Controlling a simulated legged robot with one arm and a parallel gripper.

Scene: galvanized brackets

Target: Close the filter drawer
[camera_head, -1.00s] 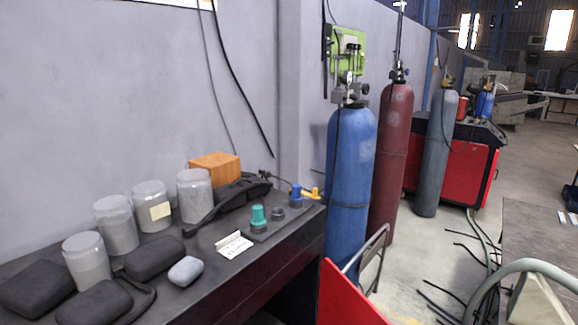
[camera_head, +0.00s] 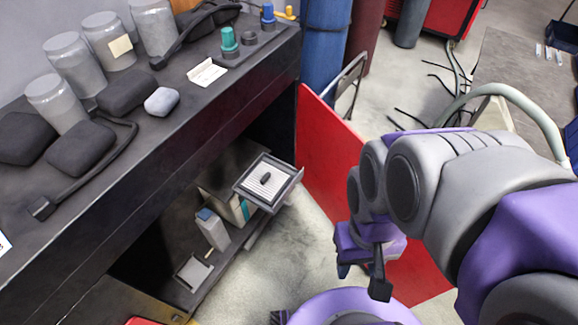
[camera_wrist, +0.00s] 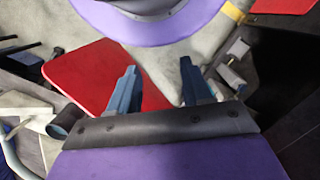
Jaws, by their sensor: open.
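The filter drawer (camera_head: 288,189) is a grey tray with a white ribbed filter and a small dark knob on top. It sticks out to the right from a pale box (camera_head: 232,203) on the lower shelf under the dark bench. My gripper (camera_head: 362,272) is open and empty, in the air to the right of the drawer and apart from it. In the wrist view my gripper (camera_wrist: 160,86) shows two blue-grey fingers spread with nothing between them. Small grey items (camera_wrist: 236,62) show at the right of that view; I cannot tell whether one is the drawer.
A red panel (camera_head: 325,150) stands just behind and right of the drawer. The bench top (camera_head: 215,115) overhangs the shelf. A small blue-topped carton (camera_head: 212,230) and a grey tray (camera_head: 193,273) stand on the shelf.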

